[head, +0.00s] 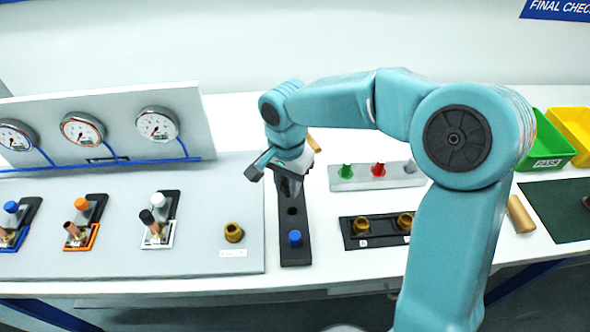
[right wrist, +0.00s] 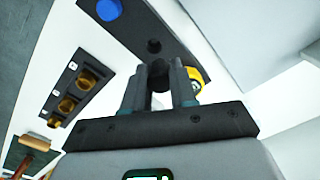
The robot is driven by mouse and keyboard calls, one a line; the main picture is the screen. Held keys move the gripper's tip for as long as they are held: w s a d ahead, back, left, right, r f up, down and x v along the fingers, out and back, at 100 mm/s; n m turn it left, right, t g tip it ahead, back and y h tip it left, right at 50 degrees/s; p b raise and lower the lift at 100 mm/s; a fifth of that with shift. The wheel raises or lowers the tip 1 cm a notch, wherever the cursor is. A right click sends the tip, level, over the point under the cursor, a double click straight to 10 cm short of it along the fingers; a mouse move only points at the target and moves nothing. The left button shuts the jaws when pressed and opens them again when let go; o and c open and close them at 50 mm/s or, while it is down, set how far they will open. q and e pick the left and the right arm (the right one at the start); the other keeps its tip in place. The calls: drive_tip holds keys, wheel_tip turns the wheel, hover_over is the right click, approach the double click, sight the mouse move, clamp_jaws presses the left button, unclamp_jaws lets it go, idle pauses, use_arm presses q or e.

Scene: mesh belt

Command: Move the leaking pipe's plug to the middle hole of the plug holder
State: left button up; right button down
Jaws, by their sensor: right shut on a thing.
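The plug holder (head: 294,248) is a dark strip on the table, with a blue plug (head: 295,238) in its near hole. Its middle hole (head: 292,210) is empty; both also show in the right wrist view, as the blue plug (right wrist: 109,9) and the hole (right wrist: 153,46). My right gripper (head: 289,188) is over the far part of the holder, shut on a dark cylindrical plug (right wrist: 158,72). The orange-framed pipe (head: 80,231) has an open brown top; the white-framed pipe carries a black plug (head: 147,216). My left gripper is out of view.
Gauges (head: 158,124) stand on a panel at the back left. A brass fitting (head: 234,232) is left of the holder. A dark block with brass fittings (head: 361,225) and a pale rack with coloured pegs (head: 378,170) are to its right. Green bin (head: 545,150) stands far right.

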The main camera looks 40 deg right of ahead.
drive_tip(key=r+m, duration=0.1)
drive_tip(key=s+m, duration=0.1)
drive_tip(key=shift+d+r+m+p, duration=0.1)
drive_tip(key=shift+r+m+p, duration=0.25)
drive_tip(key=shift+m, duration=0.05)
drive_tip(key=shift+w+d+f+m, duration=0.1)
drive_tip(key=shift+d+f+m, duration=0.1)
drive_tip(key=shift+d+m, duration=0.1)
drive_tip(key=shift+a+r, duration=0.1)
drive_tip(key=shift+a, duration=0.15)
drive_tip(key=shift+d+f+b, duration=0.2)
drive_tip(key=shift+f+b, duration=0.55)
drive_tip(key=f+b, duration=0.3)
drive_tip(key=shift+a+f, duration=0.15)
drive_tip(key=shift+a, duration=0.05)
drive_tip(key=shift+d+f+b, duration=0.15)
drive_tip(key=shift+f+b, duration=0.25)
drive_tip(key=shift+f, duration=0.2)
